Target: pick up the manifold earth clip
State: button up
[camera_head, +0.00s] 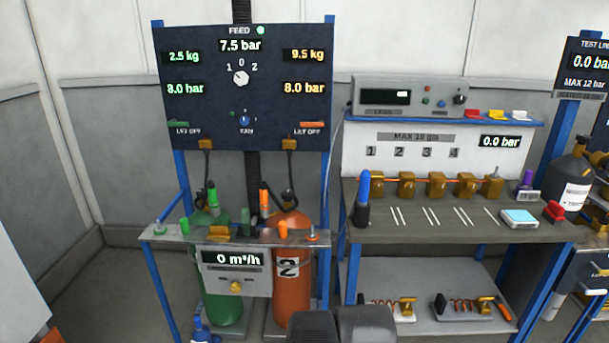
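No part is labelled as the manifold earth clip, and I cannot tell for sure which one it is. A red clip-like part (553,211) sits at the right end of the grey bench top. The brass manifold blocks (437,184) sit in a row on a copper pipe at the back of the bench. Dark parts of my arm show at the bottom centre. My gripper's fingertips are not visible.
A green cylinder (222,306) and an orange cylinder (291,303) stand below the feed panel (205,105). The bench (385,226) also carries a blue-topped bottle (362,200), white rods and a light-blue pad (519,217). Copper coils lie on the lower shelf (433,272).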

aim_at(246, 218)
jog(key=i+j+u, duration=0.25)
jog(key=i+j, duration=0.3)
jog(key=i+j+u, duration=0.3)
jog(key=i+j, duration=0.15)
jog(key=i, duration=0.15)
